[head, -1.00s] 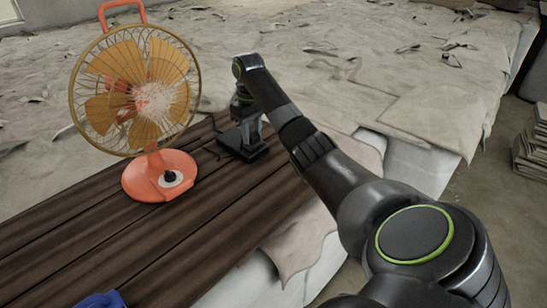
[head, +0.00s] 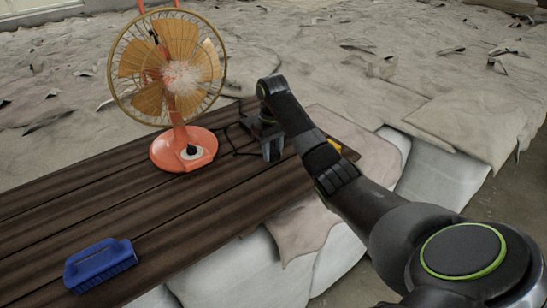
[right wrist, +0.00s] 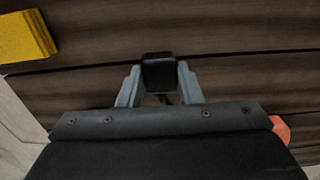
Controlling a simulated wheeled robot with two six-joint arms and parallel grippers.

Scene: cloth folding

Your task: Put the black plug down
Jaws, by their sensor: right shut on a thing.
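The black plug (right wrist: 158,72) is a small dark block between the two grey fingers of my right gripper (right wrist: 159,88) in the right wrist view, with a bit of dark cord below it. The fingers are shut on it from both sides, above the brown wooden boards. In the head view my right gripper (head: 272,149) points down over the right end of the plank table (head: 200,215). The plug is hard to make out there, and I cannot tell whether it touches the wood. My left gripper is not in view.
An orange fan (head: 183,150) stands left of my right gripper. A blue brush (head: 100,266) lies at the table's near left. A yellow block (head: 335,146) sits near the right end and also shows in the right wrist view (right wrist: 25,36).

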